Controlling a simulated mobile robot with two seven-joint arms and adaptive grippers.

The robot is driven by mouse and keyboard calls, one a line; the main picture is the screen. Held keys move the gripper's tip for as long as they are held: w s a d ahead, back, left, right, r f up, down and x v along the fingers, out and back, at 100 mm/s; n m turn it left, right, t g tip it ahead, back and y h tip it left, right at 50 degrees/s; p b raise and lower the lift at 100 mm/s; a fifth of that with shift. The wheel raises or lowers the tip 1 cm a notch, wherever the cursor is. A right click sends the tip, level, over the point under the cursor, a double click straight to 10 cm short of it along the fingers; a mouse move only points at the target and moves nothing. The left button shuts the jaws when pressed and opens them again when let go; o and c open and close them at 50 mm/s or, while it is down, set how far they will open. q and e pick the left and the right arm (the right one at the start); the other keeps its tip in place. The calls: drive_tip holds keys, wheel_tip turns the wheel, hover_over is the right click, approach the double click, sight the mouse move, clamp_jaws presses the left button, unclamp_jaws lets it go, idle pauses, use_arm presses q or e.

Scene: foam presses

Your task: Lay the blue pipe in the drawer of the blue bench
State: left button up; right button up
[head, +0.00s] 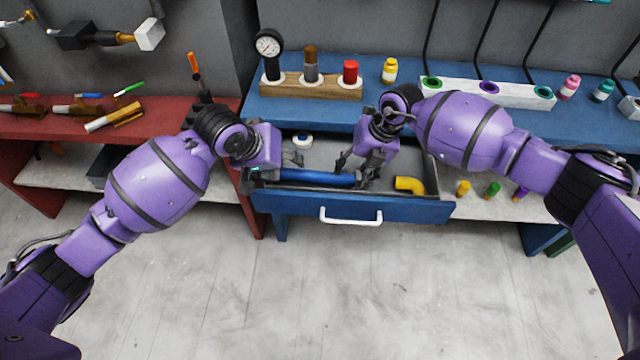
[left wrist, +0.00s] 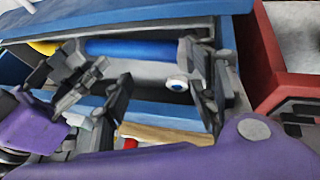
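The blue pipe (head: 318,178) lies lengthwise inside the open drawer (head: 350,207) of the blue bench, along its front wall. In the left wrist view the pipe (left wrist: 140,48) runs across the drawer near the front. My left gripper (head: 270,172) is over the drawer's left end, by the pipe's left end, its fingers spread. In the left wrist view its fingers (left wrist: 158,97) stand apart with nothing gripped between them. My right gripper (head: 356,170) is by the pipe's right end, fingers apart, pointing down. Whether its fingers touch the pipe is unclear.
A yellow elbow (head: 410,184) and a white-and-blue roll (head: 302,141) lie in the drawer. A wooden rack (head: 312,86) with a gauge and a white rack (head: 487,92) stand on the bench. The red bench (head: 150,130) is at the left. The floor in front is clear.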

drive_tip(key=shift+d, duration=0.1)
idle(0.3)
drive_tip(key=o, duration=0.9)
drive_tip(key=shift+d+f, duration=0.1)
drive_tip(key=shift+c, duration=0.2)
drive_tip(key=v, duration=1.2)
